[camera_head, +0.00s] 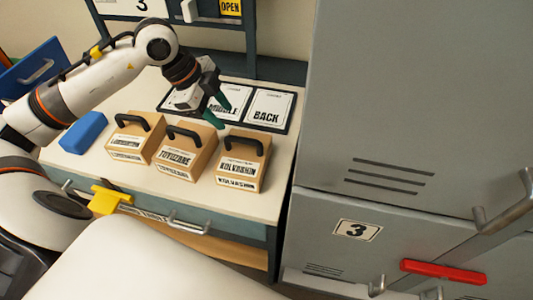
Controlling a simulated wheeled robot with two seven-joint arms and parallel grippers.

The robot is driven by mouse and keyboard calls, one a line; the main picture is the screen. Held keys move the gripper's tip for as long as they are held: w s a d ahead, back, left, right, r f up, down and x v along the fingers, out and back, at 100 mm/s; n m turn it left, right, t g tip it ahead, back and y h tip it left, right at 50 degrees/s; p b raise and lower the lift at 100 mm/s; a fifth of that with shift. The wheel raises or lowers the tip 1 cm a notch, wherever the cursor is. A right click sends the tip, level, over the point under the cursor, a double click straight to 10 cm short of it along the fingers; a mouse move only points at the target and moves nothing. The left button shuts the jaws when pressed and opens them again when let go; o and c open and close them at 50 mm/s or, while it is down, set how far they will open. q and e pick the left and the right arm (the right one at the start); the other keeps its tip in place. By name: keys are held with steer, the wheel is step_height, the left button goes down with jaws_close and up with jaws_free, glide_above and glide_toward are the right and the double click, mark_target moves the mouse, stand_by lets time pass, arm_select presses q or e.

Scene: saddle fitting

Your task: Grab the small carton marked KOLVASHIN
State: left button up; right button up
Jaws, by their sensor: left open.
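The small carton marked KOLVASHIN (238,172) stands on the white tabletop, the rightmost of three tan cartons in a row. It has a black handle on top and a white label on its front. My left gripper (219,114) is open and empty, with green fingertips. In the picture it hangs above and behind the gap between the KOLVASHIN carton and the TOVUZANE-like middle carton (182,160). It appears apart from both. My right gripper is not in view.
A third carton (126,145) and a blue block (83,132) stand to the left. Cards reading MIDDLE and BACK (268,107) lie behind the cartons. Grey lockers (400,120) rise close on the right. A little bare tabletop (235,203) shows in front.

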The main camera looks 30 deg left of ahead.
mark_target(245, 139)
arm_select(q)
steer(key=p+x, duration=0.1)
steer(key=x, duration=0.5)
steer(key=shift+f, duration=0.25)
steer(key=shift+w+d+f+p, duration=0.2)
steer(key=shift+d+f+p, duration=0.1)
steer(key=shift+d+f, duration=0.2)
steer(key=x, duration=0.4)
steer(key=shift+d+f+p, duration=0.1)
steer(key=shift+f+p, duration=0.05)
steer(key=shift+p, duration=0.25)
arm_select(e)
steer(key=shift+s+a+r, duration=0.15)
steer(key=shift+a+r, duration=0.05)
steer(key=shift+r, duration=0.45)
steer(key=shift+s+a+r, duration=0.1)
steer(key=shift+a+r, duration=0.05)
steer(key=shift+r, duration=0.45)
arm_select(q)
steer(key=shift+c, duration=0.3)
jaws_close()
